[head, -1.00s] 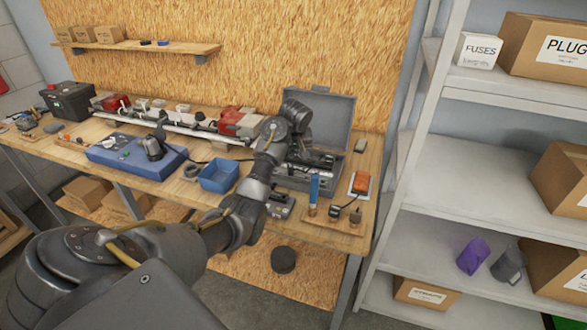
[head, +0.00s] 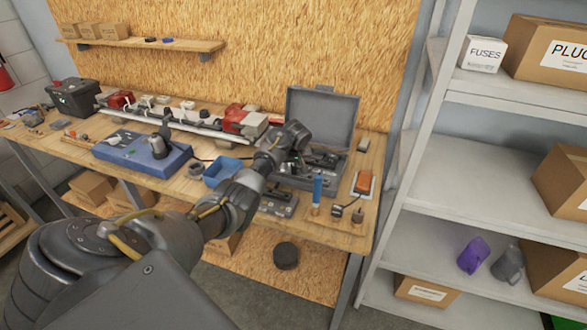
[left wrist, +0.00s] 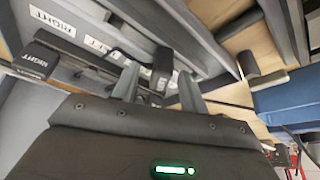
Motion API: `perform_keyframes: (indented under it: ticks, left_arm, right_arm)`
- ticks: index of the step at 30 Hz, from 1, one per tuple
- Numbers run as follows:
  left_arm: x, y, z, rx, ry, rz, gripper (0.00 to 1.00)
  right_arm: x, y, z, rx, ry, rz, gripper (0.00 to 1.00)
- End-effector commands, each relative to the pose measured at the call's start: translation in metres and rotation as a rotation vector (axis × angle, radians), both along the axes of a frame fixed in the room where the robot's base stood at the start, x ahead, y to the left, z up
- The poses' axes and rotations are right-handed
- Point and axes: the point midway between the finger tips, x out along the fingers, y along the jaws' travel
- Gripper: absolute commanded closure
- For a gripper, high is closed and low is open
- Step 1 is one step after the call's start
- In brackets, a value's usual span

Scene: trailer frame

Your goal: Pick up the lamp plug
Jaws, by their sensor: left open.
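The open grey case (head: 338,112) stands at the right end of the workbench with its lid up and several dark pieces inside. My left gripper (head: 316,160) is low over the case, its fingertips partly hidden by my wrist. In the left wrist view the left gripper (left wrist: 158,88) is open, its two fingers apart.
A blue bin (head: 222,171) and a blue panel unit (head: 130,150) stand left of the case. An orange-topped switch (head: 364,182) and a blue cylinder (head: 318,188) stand at its right and front. A white shelf rack (head: 470,130) rises at right.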

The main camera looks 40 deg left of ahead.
Motion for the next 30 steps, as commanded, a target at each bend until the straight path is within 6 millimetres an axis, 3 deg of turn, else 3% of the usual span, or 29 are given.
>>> perform_keyframes:
  ticks: [6,14,25,30]
  left_arm:
    - [0.0,0.0,-0.001,0.0,0.0,0.0,0.56]
    - [0.0,0.0,-0.001,0.0,0.0,-0.001,0.9]
    - [0.0,0.0,0.001,0.0,0.0,-0.001,0.91]
    - [0.002,-0.001,0.013,0.0,-0.003,-0.002,0.91]
  right_arm:
    - [0.0,-0.001,0.0,-0.001,0.0,0.0,0.39]
    - [0.0,-0.005,0.0,-0.005,0.0,0.002,0.39]
    - [0.001,-0.007,0.0,-0.008,-0.001,0.002,0.39]
    - [0.001,-0.007,-0.002,-0.008,-0.001,0.002,0.39]
